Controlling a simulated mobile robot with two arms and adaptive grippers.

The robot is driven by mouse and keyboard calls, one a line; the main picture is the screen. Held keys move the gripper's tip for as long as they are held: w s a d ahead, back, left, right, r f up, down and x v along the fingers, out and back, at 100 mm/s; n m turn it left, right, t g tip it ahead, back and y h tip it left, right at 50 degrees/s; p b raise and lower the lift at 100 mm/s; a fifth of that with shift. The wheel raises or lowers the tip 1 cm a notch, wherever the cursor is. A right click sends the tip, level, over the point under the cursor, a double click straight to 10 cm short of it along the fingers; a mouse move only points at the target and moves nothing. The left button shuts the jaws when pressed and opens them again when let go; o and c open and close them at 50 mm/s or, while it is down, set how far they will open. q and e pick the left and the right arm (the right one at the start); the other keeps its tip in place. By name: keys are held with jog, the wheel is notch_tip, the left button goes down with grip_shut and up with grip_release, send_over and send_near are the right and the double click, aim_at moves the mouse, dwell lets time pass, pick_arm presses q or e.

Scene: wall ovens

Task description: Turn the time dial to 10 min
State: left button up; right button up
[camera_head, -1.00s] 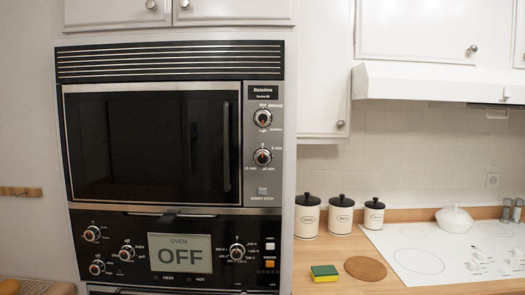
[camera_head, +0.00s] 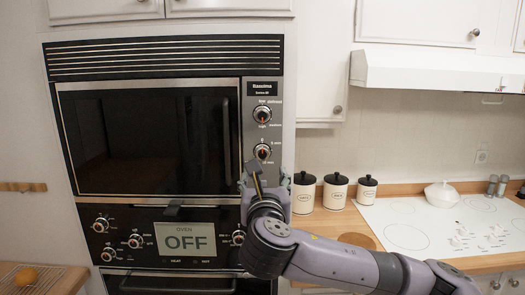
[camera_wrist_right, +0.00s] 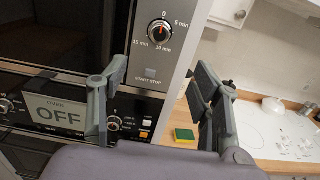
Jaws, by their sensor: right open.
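The time dial (camera_head: 262,151) is a round knob with a red mark, on the upper oven's right control panel. It shows larger in the right wrist view (camera_wrist_right: 160,30), with 0 above, 5 min to the right, 10 min below and 15 min to the left. I cannot tell exactly which label the mark points to. My right gripper (camera_head: 268,181) is open and empty, just below the dial in the head view. In the right wrist view its fingers (camera_wrist_right: 154,90) stand apart, with the dial beyond them, not touched. My left gripper is not in view.
Another dial (camera_head: 262,115) sits above the time dial. The START/STOP button (camera_wrist_right: 149,73) is below it. The lower oven display (camera_head: 186,238) reads OFF. Several canisters (camera_head: 335,192) and a green-yellow sponge (camera_wrist_right: 185,136) are on the counter at the right.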

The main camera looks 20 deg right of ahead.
aim_at(263, 155)
jog(key=p+x, duration=0.5)
jog(key=x, duration=1)
jog(key=shift+w+p, duration=0.2)
jog(key=shift+p, duration=0.2)
jog(key=shift+x, duration=0.8)
jog(key=shift+f, duration=0.15)
jog(key=shift+c, duration=0.3)
jog(key=c, duration=1.1)
